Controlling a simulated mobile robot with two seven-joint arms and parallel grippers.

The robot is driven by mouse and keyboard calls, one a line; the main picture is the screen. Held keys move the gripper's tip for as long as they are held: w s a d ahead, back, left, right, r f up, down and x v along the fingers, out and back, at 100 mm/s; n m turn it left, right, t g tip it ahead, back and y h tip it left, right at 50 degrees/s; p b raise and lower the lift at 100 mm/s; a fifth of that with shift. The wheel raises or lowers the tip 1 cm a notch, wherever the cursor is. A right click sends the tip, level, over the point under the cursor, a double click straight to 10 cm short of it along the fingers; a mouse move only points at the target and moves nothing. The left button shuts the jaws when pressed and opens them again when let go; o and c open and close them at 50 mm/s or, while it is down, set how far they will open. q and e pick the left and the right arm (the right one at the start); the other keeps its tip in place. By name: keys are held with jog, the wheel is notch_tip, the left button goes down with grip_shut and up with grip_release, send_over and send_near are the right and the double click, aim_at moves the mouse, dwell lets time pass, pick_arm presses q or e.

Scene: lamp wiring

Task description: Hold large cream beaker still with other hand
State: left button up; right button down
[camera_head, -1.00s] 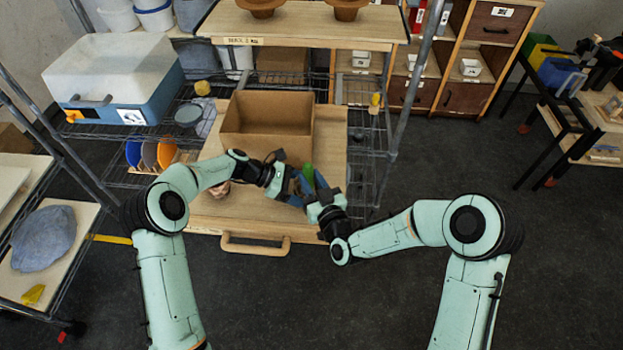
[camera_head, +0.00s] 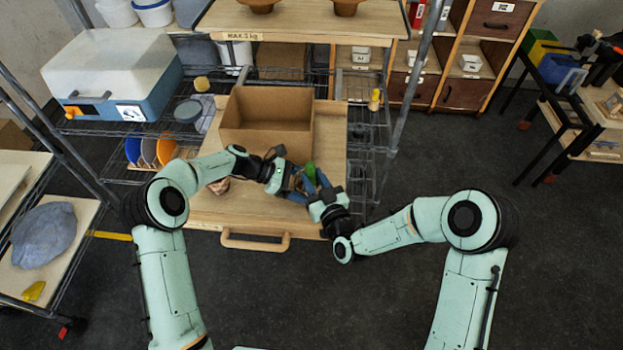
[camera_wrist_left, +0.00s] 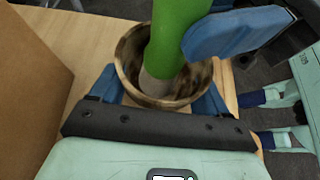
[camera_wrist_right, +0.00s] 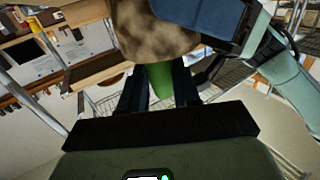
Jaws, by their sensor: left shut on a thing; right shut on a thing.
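The large cream beaker (camera_wrist_left: 128,62) is mottled cream and brown; in the left wrist view I look into its round mouth. My left gripper (camera_wrist_left: 160,92) is shut on it, a blue finger on either side. A green rod-like thing (camera_wrist_left: 176,40) reaches into the mouth. My right gripper (camera_wrist_right: 158,84) is shut on this green thing (camera_wrist_right: 160,80), with the beaker (camera_wrist_right: 150,28) just beyond in the right wrist view. In the head view both grippers meet above the wooden cart top; the green thing (camera_head: 309,172) shows there, and the fingers largely hide the beaker.
An open cardboard box (camera_head: 268,135) stands right behind the grippers. A pinkish-brown object (camera_head: 219,186) lies left of them. The cart handle (camera_head: 255,243) is in front. Coloured discs (camera_head: 149,151) stand on the left rack. The floor to the right is clear.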

jog(key=shift+d, duration=0.4)
jog(key=shift+w+a+f, duration=0.1)
jog(key=shift+w, duration=0.45)
jog(key=shift+w+a, duration=0.2)
jog(key=shift+a, duration=0.2)
jog(key=shift+s+a, duration=0.2)
jog(key=shift+a, duration=0.45)
jog(key=shift+s+a+r, duration=0.25)
jog(key=shift+s+a, duration=0.1)
jog(key=shift+s, duration=0.25)
jog(key=shift+s+d, duration=0.2)
jog(key=shift+s, duration=0.5)
